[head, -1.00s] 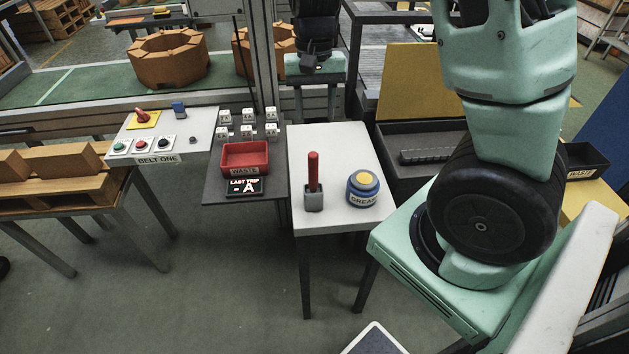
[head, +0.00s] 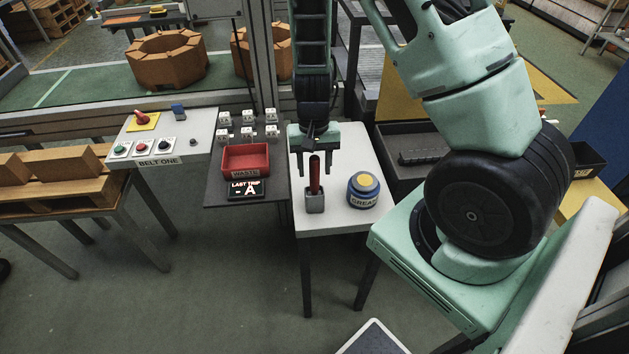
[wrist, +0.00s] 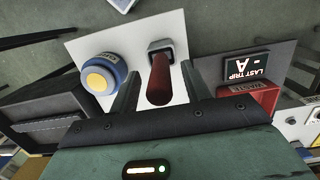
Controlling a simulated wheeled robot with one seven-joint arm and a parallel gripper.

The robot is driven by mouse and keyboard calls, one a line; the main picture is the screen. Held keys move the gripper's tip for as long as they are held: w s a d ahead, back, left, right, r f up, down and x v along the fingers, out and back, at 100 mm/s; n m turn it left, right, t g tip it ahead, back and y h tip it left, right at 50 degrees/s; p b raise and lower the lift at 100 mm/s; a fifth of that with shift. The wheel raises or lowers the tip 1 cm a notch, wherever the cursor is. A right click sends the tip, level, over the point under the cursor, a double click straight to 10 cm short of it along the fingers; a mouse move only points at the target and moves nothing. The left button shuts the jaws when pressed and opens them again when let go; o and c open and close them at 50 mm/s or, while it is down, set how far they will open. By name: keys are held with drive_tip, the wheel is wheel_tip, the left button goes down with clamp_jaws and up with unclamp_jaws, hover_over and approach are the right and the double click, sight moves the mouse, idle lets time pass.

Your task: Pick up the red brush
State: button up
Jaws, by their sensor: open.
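The red brush (head: 314,176) stands upright in a small grey holder (head: 314,203) on the white table (head: 340,222). My gripper (head: 314,170) is open and above the table, with its fingers on either side of the brush handle in the head view. In the wrist view, the red brush (wrist: 159,80) shows between the two open fingers of my gripper (wrist: 160,88), apart from both. The lower end of the brush is hidden inside the holder.
A blue grease pot (head: 363,190) with a yellow lid stands close to the right of the holder. A red waste tray (head: 246,160) and a "LAST TRIP A" display (head: 246,189) sit on the dark table to the left. The table's front left is bare.

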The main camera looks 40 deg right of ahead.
drive_tip(key=shift+s+f, duration=0.1)
drive_tip(key=shift+f, duration=0.75)
drive_tip(key=shift+c, duration=0.4)
clamp_jaws()
drive_tip(key=shift+r, duration=0.1)
